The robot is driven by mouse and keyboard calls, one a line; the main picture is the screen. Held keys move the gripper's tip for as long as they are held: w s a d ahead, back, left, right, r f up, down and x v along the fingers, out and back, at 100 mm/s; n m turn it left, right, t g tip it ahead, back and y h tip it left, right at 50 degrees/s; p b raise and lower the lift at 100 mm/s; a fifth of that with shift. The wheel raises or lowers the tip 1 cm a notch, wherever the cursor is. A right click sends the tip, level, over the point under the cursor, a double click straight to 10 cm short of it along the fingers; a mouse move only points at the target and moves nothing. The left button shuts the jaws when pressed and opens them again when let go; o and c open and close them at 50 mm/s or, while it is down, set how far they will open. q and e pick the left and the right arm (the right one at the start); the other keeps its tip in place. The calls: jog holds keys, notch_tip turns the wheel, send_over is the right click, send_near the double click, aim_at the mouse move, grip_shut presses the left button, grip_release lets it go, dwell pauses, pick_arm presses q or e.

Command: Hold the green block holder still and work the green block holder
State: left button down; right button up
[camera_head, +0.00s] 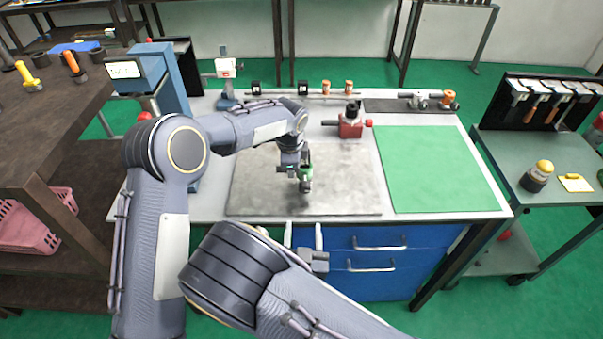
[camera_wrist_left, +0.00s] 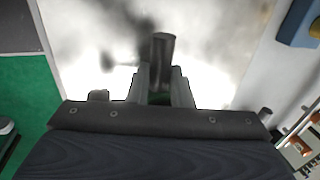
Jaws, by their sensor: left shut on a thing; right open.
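The green block holder (camera_head: 304,173) is small, with a dark rounded part at its lower end. It is at the grey plate on the workbench, in the middle of the head view. My left gripper (camera_head: 299,170) is shut on it from above. In the left wrist view my left gripper's fingers (camera_wrist_left: 161,88) flank a bit of green, and a dark grey cylinder (camera_wrist_left: 161,52) sticks out beyond them. The fingers hide much of the holder. My right gripper (camera_head: 303,238) is open and empty in front of the bench's front edge, below the holder in the picture.
The grey plate (camera_head: 345,195) is otherwise clear, with a green mat (camera_head: 440,170) to its right. A red fixture (camera_head: 350,125) stands behind the plate. Blue drawers (camera_head: 375,270) are under the bench front. A blue machine (camera_head: 165,85) stands at the back left.

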aim_at(304, 191)
jog(key=shift+w+d, duration=0.15)
jog(key=shift+w, duration=2.85)
jog(key=shift+w+d, duration=0.1)
jog(key=shift+w, duration=2.85)
jog(key=c, duration=1)
jog(key=shift+o, duration=0.2)
jog(key=n, duration=0.8)
jog(key=shift+n+t, duration=0.3)
jog(key=shift+n, duration=0.1)
jog(key=o, duration=1)
jog(key=shift+c, duration=0.2)
